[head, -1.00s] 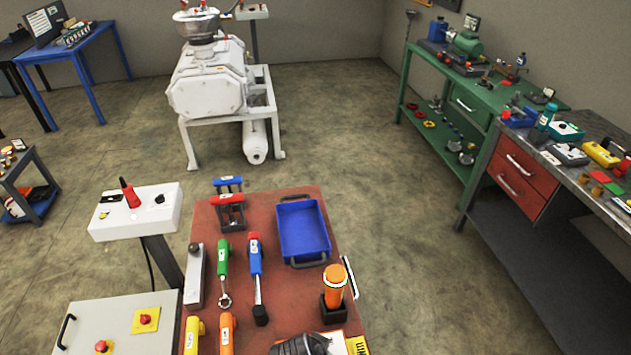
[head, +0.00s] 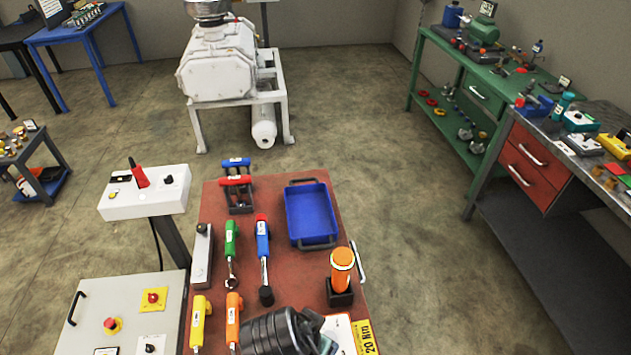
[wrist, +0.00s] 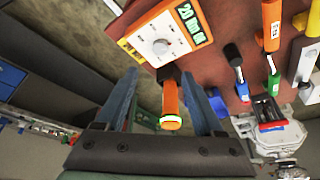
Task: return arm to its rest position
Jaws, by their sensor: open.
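My gripper (wrist: 163,88) shows in the wrist view with its two blue-grey fingers apart. An orange upright tool (wrist: 170,102) with a pale ring shows between the fingers in that picture; neither finger visibly touches it. In the head view this orange tool (head: 342,265) stands in a black holder at the right edge of the red-brown bench top (head: 285,270). A dark, ribbed part (head: 272,333) at the bottom of the head view looks like part of my arm. The fingers cannot be made out in the head view.
The bench also bears a blue tray (head: 308,215) and several coloured-handled tools. A control box (head: 143,195) stands left. Open floor (head: 400,200) lies right of the bench.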

